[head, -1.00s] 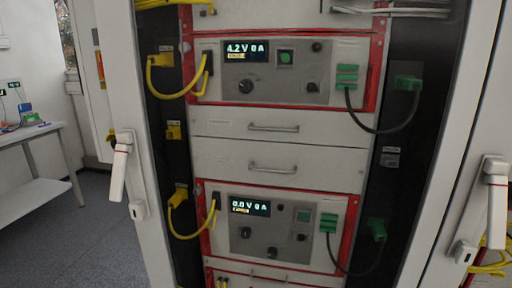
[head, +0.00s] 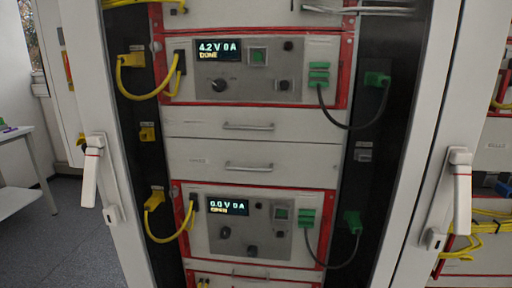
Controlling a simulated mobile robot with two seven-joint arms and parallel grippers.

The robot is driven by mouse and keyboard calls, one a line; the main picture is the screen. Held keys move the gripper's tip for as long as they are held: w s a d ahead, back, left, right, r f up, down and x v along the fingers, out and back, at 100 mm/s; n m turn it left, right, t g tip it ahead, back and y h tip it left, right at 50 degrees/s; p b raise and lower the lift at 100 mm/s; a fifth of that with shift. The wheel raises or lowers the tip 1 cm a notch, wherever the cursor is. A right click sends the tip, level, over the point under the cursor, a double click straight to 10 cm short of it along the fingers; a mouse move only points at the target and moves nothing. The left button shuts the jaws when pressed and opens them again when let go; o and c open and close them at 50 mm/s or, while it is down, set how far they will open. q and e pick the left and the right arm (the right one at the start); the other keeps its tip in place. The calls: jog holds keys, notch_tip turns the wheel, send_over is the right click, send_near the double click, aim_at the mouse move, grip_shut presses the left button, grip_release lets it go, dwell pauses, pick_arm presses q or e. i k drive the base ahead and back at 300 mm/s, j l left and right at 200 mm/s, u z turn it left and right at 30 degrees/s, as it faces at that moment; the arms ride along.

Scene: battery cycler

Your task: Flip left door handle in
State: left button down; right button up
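The left door handle (head: 91,172) is a white lever with a red band near its top, on the white left door frame (head: 113,150) of the cabinet. It stands out from its mount at a slight tilt, its lower end apart from the latch plate (head: 111,214). A matching right door handle (head: 461,190) also tilts out from the right door. Neither of my grippers shows in the head view.
The cabinet front holds two cycler units, the upper (head: 258,70) reading 4.2 V and the lower (head: 260,226) reading 0.0 V. Yellow cables (head: 140,85) and black cables with green plugs loop outward. A white table (head: 22,165) stands at the far left, with grey floor before it.

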aim_at(92, 155)
jog(key=u, duration=1.3)
jog(key=i+j+z, duration=0.2)
jog(key=j, duration=0.2)
jog(key=k, duration=0.05)
